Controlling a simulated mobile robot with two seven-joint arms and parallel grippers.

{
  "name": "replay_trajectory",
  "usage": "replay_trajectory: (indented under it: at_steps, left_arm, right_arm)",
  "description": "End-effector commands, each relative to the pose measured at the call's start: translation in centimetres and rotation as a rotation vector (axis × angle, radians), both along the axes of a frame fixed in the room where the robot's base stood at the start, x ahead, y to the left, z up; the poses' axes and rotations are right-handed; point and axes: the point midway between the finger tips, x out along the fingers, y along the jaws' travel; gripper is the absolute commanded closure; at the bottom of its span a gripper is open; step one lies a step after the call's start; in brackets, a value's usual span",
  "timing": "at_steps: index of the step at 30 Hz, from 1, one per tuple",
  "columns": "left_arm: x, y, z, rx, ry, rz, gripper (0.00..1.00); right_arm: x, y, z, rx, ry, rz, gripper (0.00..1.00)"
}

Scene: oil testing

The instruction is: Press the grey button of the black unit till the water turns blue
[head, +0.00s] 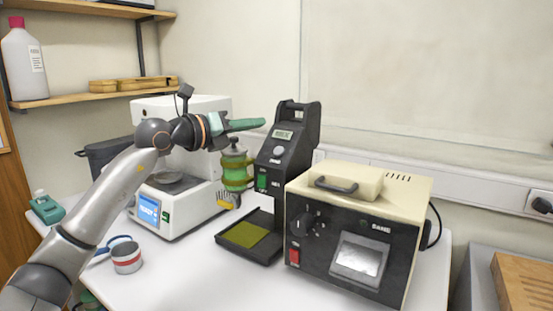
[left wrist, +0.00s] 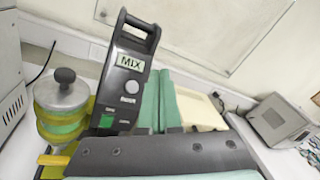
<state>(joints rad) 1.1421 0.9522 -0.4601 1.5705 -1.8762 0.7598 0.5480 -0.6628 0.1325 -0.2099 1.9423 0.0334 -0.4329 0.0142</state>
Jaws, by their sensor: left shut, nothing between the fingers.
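The black unit (head: 297,143) stands upright on the table, with a lit display reading MIX (left wrist: 131,62). Its round grey button (head: 277,152) sits below the display and also shows in the left wrist view (left wrist: 131,87). A capped vessel (head: 235,172), with green contents and yellow bands, is at the unit's left side; it also shows in the left wrist view (left wrist: 63,116). My left gripper (head: 261,123), with teal fingers, is shut and empty. Its tips are up and left of the button in the head view, apparently apart from it. My right gripper is out of view.
A beige device (head: 417,203) stands close to the right of the black unit. A white machine (head: 188,215) with a blue screen stands to the left. The unit's flat base (head: 262,255) reaches forward.

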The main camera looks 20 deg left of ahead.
Motion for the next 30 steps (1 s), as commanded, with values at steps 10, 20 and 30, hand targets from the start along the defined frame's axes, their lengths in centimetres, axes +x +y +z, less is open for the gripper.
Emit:
replay_trajectory:
  at_steps: [10, 20, 30]
  left_arm:
    - [0.3, -0.1, -0.3, -0.001, 0.001, -0.001, 1.0]
    - [3.1, -0.5, -3.3, -0.002, 0.003, -0.001, 1.0]
    - [5.6, -0.8, -5.9, 0.0, 0.002, -0.001, 1.0]
  right_arm:
    - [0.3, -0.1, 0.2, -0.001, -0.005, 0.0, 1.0]
    - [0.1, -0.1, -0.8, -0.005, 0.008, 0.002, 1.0]
    - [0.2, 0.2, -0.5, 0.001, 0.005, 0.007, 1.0]
